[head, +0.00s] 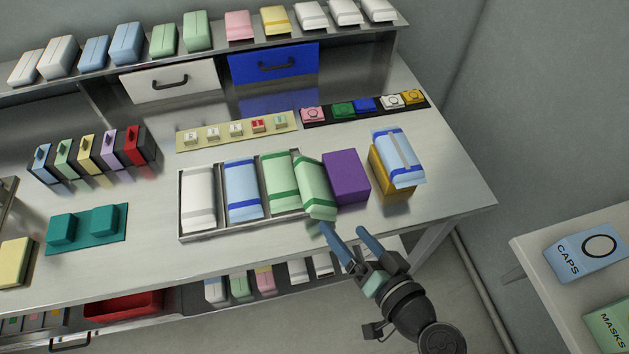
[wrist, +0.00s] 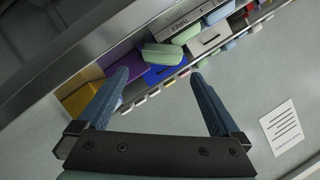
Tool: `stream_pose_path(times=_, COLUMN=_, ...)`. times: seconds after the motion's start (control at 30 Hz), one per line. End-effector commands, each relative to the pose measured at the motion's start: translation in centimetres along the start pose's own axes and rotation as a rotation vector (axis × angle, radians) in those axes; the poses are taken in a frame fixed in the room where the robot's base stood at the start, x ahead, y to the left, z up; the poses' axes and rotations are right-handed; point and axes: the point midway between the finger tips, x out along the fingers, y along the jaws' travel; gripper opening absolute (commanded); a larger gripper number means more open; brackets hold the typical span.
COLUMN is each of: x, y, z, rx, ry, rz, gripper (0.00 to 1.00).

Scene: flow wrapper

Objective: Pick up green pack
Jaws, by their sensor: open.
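Two green packs with darker green bands show in the head view. One green pack (head: 279,178) lies in the tray (head: 196,236). The other green pack (head: 316,184) sits tilted at the tray's right end, beside a purple block (head: 346,176); I cannot tell whether they touch. In the wrist view a pale green pack (wrist: 162,54) shows beyond the fingers, near the purple block (wrist: 123,61). My gripper (head: 343,231) is open and empty at the table's front edge, just below and right of the tilted pack. Its two blue fingers (wrist: 162,92) are spread apart.
The tray also holds a white pack (head: 199,197) and a blue-banded pack (head: 242,189). A light blue pack (head: 398,157) lies on a yellow block (head: 390,185) to the right. More packs line the back shelf (head: 350,30). The table's right front corner (head: 465,197) is clear.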

Motion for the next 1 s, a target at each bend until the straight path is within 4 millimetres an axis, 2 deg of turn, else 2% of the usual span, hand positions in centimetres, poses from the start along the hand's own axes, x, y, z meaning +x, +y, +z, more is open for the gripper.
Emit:
stream_pose_path(times=0.1, x=1.3, y=0.0, z=-0.1, rx=-0.001, ry=0.0, rz=0.0, gripper=1.0)
stream_pose_path(times=0.27, x=2.4, y=-0.1, z=-0.1, rx=0.0, ry=-0.001, rz=0.0, gripper=1.0)
stream_pose_path(times=0.53, x=6.2, y=-0.4, z=0.0, rx=-0.002, ry=-0.001, rz=0.0, gripper=1.0)
stream_pose_path(times=0.67, x=6.9, y=-0.3, z=0.1, rx=-0.002, ry=0.0, rz=0.001, gripper=1.0)
stream_pose_path(times=0.87, x=6.9, y=-0.3, z=0.1, rx=-0.002, ry=0.0, rz=0.002, gripper=1.0)
stream_pose_path(times=1.0, x=6.9, y=-0.3, z=0.1, rx=-0.002, ry=0.0, rz=0.002, gripper=0.75)
